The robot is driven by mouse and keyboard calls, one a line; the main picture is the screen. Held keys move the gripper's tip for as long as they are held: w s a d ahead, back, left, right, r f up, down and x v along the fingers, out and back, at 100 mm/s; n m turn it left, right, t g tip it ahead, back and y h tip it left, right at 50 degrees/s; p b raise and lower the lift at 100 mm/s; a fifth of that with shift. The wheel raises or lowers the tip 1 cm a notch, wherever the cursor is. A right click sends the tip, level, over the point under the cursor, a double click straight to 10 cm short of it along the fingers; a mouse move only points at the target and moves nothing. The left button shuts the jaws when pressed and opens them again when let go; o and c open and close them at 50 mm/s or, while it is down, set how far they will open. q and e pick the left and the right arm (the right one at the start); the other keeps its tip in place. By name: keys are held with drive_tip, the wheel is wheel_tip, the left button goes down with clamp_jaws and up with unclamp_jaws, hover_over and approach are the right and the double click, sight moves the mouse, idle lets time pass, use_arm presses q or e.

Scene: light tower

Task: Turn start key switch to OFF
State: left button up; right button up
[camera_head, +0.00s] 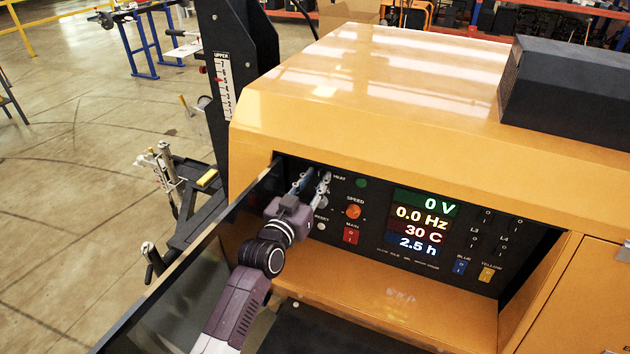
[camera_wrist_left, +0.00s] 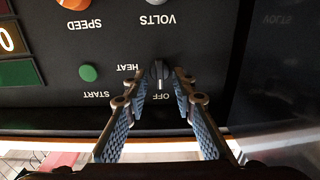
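The start key switch (camera_wrist_left: 160,73) is a small dark knob on the black control panel in the left wrist view, where the lettering appears upside down. The OFF label is just below it in that view and the HEAT label to its left. Its exact angle is hard to read. My left gripper (camera_wrist_left: 160,78) is open, with one fingertip on each side of the knob and gaps showing between. In the head view my left gripper (camera_head: 312,181) reaches the panel's left end and covers the switch. My right gripper is not in view.
A green button (camera_wrist_left: 88,73) is left of the switch in the wrist view. The head view shows an orange speed knob (camera_head: 353,212), a red main switch (camera_head: 351,235) and a lit display (camera_head: 423,223). The yellow housing (camera_head: 375,110) overhangs the recessed panel; an open dark door (camera_head: 190,270) stands left.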

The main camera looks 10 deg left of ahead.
use_arm(q)
drive_tip(key=shift+s, duration=0.1)
drive_tip(key=s+a, duration=0.2)
drive_tip(key=s, duration=0.9)
drive_tip(key=shift+s+a, duration=0.15)
drive_tip(key=shift+s, duration=0.15)
